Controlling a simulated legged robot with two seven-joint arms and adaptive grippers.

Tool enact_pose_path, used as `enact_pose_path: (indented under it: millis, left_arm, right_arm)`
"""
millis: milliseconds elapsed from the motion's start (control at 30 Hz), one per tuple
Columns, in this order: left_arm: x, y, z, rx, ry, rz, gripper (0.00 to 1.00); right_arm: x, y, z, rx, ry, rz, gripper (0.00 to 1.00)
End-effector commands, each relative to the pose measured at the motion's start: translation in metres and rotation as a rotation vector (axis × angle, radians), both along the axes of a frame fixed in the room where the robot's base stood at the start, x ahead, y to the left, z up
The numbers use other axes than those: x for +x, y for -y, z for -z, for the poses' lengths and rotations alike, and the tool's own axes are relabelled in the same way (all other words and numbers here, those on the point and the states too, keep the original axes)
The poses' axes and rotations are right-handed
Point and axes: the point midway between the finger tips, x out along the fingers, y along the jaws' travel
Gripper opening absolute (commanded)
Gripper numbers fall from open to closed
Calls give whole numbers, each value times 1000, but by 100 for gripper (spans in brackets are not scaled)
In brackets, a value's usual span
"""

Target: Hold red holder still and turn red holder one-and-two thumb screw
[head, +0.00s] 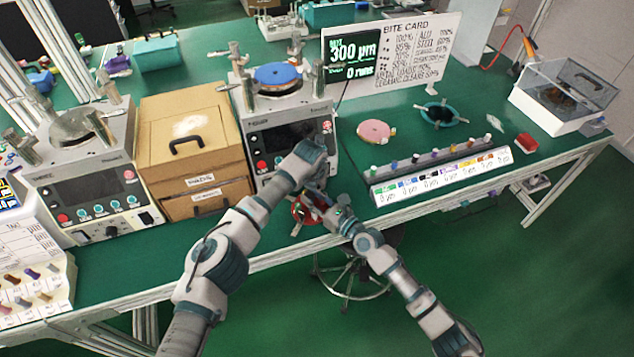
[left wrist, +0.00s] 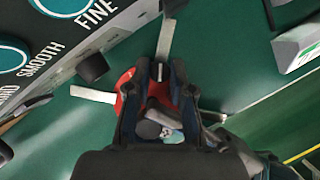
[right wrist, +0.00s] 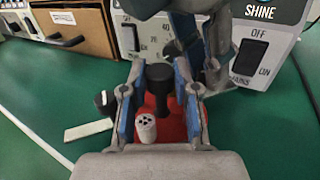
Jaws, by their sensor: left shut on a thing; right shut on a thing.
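The red holder (head: 299,211) is at the table's front edge, below the middle machine, mostly hidden by my grippers. In the left wrist view the red holder (left wrist: 125,88) is round, with pale flat strips reaching outward. My left gripper (left wrist: 160,72) is shut on it from above. In the right wrist view the red holder (right wrist: 185,122) lies behind my right gripper (right wrist: 160,95). A black flared thumb screw (right wrist: 158,82) stands between the right fingers, which are shut on it; the exact contact is hard to see. A pale cylinder with dark dots (right wrist: 146,128) is beside it.
The middle machine (head: 290,115) stands just behind the holder, with a brown cardboard drawer box (head: 190,135) to its left. A strip of small coloured pegs (head: 440,170), a pink disc (head: 375,131) and a clear-lidded box (head: 560,95) are on the right. A stool (head: 352,275) stands below.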

Motion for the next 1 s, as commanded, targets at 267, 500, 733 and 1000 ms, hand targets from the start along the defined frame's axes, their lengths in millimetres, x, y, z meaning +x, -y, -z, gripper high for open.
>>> enact_pose_path:
  millis: [267, 500, 733, 1000]
  left_arm:
    - [1, -2, 0, 0, 0, 171, 0]
    - [1, -2, 0, 0, 0, 192, 0]
    - [1, -2, 0, 0, 0, 191, 47]
    - [1, -2, -1, 0, 1, 191, 47]
  right_arm:
    - [0, 0, 0, 0, 0, 0, 0]
    - [0, 0, 0, 0, 0, 0, 0]
    - [0, 0, 0, 0, 0, 0, 0]
    - [0, 0, 0, 0, 0, 0, 0]
